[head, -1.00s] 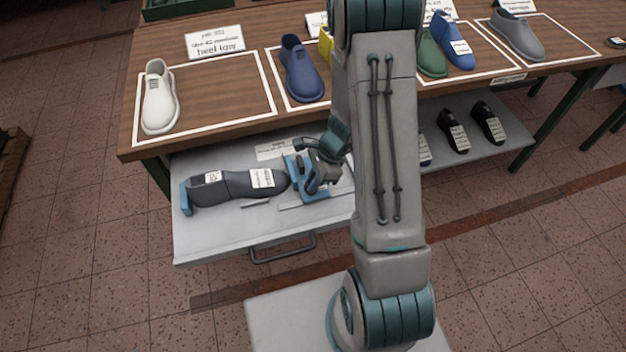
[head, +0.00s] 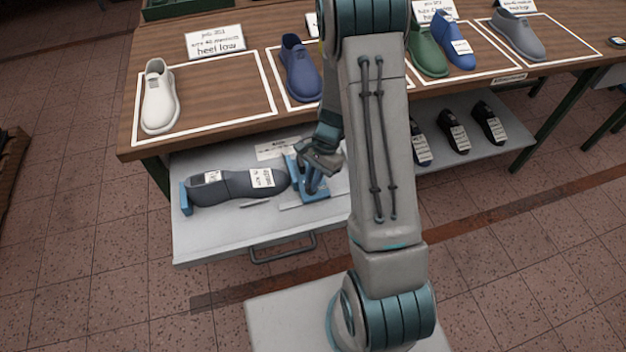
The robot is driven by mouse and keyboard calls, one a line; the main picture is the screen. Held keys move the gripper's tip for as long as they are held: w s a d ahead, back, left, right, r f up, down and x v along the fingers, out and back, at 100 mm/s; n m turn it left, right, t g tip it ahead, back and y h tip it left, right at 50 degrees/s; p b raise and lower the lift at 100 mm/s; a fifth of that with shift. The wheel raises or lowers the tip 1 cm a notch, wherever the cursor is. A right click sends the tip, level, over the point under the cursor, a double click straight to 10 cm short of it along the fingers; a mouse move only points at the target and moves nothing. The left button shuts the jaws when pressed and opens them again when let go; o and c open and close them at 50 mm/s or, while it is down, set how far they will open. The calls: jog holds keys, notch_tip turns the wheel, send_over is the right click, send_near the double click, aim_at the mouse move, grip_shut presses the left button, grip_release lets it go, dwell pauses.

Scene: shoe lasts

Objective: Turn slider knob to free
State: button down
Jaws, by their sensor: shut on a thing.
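A dark grey shoe last (head: 225,186) with white labels lies in an open drawer (head: 215,240), between a blue end block (head: 186,198) on its left and a blue slider fixture (head: 318,194) at its right end. My gripper (head: 312,180) is at the slider fixture, tilted down and shut on a part at its top. The knob itself is mostly hidden by my fingers, and its turned position cannot be made out. A white card (head: 277,149) lies behind the last.
The wooden table (head: 225,85) above holds white, blue, green and grey shoes in white outlines with cards. Several dark lasts (head: 453,131) lie on the shelf at right. The drawer handle (head: 283,248) sticks out in front. My arm hides the middle.

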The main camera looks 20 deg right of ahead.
jog(key=n+g+h, duration=0.1)
jog(key=n, duration=0.2)
jog(key=n+b, duration=0.1)
jog(key=n, duration=0.2)
jog(key=shift+w+a+g+h, duration=0.15)
jog(key=shift+a+g+h, duration=0.05)
jog(key=shift+g+h, duration=0.2)
jog(key=n+h, duration=0.1)
jog(key=n, duration=0.2)
jog(key=n+h+b, duration=0.1)
jog(key=n, duration=0.1)
jog(key=shift+a+n+g, duration=0.1)
jog(key=shift+n+g, duration=0.2)
jog(key=shift+n, duration=0.1)
jog(key=c, duration=1.5)
grip_release()
jog(key=b+v, duration=0.1)
jog(key=v, duration=1.3)
